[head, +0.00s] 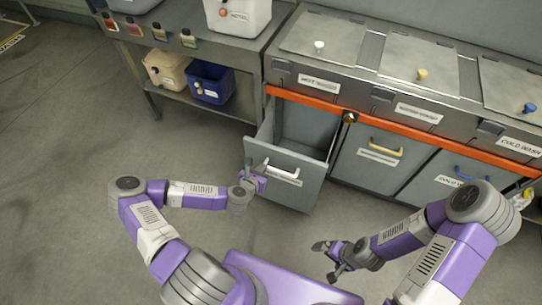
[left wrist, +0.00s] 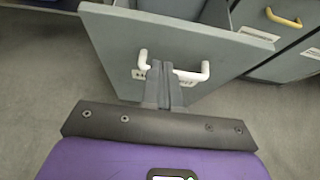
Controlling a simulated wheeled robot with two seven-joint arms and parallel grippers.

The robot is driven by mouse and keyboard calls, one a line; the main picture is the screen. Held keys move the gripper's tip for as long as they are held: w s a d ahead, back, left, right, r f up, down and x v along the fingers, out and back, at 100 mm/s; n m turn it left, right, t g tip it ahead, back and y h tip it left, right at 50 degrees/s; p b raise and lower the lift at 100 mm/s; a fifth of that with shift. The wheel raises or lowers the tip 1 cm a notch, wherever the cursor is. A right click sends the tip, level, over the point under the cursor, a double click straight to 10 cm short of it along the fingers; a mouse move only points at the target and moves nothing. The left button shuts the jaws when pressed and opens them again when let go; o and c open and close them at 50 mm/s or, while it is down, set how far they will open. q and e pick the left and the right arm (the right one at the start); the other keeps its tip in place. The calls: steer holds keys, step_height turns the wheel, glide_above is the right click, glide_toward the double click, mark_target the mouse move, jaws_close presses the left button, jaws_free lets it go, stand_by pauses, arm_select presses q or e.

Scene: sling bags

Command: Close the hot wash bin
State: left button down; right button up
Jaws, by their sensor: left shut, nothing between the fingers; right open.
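The hot wash bin (head: 283,192) is a grey drawer-like bin, pulled out at the left end of the counter, under a label that seems to read hot wash. Its front leans outward and its inside is partly visible and looks empty. A white handle (left wrist: 190,75) is on its front. My left gripper (head: 262,172) is shut and empty, with its fingers in front of the handle in the left wrist view (left wrist: 164,68); I cannot tell whether they touch. My right gripper (head: 330,258) is open and empty, low and to the right, apart from the bin.
The bin with a yellow handle (head: 386,149) and the bin with a blue handle (head: 471,176) are shut. The counter (head: 345,66) has several lids with knobs. A shelf at left holds a beige tub (head: 166,71) and a blue tub (head: 211,82). The floor at left is clear.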

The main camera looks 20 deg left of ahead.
mark_target(274, 151)
arm_select(q)
steer(key=x, duration=0.2)
steer(key=b+x, duration=0.1)
steer(key=x, duration=0.2)
steer(key=r+b+x, duration=0.1)
steer(key=x, duration=0.2)
steer(key=shift+w, duration=0.3)
steer(key=shift+w+b, duration=0.35)
steer(key=shift+w, duration=0.3)
steer(key=shift+d+r, duration=0.1)
